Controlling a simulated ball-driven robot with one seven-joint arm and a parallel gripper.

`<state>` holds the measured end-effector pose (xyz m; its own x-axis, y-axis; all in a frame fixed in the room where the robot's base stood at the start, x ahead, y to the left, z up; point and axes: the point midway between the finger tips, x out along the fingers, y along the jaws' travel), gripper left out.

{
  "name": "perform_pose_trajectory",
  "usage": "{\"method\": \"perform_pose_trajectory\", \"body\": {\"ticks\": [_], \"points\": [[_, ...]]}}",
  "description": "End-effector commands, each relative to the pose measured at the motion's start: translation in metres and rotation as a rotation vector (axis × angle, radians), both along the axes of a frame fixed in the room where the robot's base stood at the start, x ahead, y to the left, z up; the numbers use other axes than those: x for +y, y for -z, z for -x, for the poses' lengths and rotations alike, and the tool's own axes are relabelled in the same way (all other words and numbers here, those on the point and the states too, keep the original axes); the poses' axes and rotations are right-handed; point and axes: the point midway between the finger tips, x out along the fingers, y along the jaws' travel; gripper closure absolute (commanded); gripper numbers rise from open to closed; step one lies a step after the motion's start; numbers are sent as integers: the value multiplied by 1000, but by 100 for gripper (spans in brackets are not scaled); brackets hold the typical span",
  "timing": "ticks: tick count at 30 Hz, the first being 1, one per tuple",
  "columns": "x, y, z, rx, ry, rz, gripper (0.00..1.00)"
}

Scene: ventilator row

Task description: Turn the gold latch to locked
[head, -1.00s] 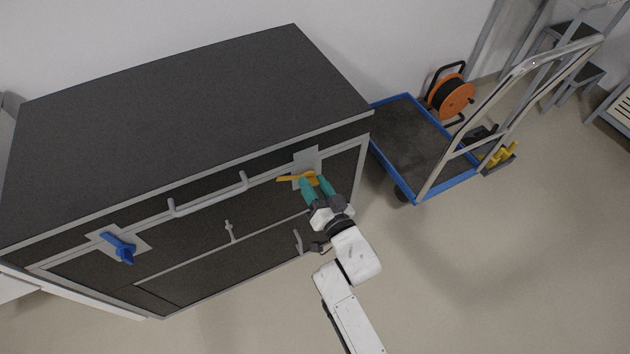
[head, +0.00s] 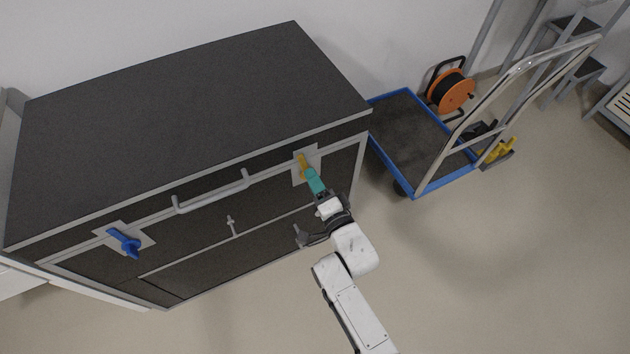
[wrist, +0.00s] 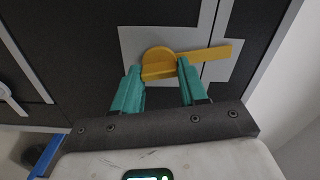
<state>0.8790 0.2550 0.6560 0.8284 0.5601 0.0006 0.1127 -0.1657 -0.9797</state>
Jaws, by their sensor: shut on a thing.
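The gold latch (head: 303,163) is on a pale plate at the right end of the cabinet front. In the head view its visible part points up, steeply tilted. In the wrist view the gold latch (wrist: 162,62) shows a round hub and a long flat arm reaching to the picture's right. My gripper (head: 314,182) has teal fingers and is at the latch. In the wrist view my gripper (wrist: 162,82) has one finger on each side of the hub part, shut on it. In the head view the fingers hide the latch's lower part.
A blue latch (head: 124,243) is at the cabinet's left end. A grey handle (head: 211,194) sticks out between the latches. A blue-edged cart (head: 425,140) stands right of the cabinet, with an orange cable reel (head: 450,92) behind it. Open floor lies to the lower right.

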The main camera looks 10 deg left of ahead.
Motion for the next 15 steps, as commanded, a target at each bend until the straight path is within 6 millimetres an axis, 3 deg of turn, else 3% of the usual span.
{"method": "perform_pose_trajectory", "body": {"ticks": [15], "points": [[-1, 2, 0, 118, 2, -171, 100]]}}
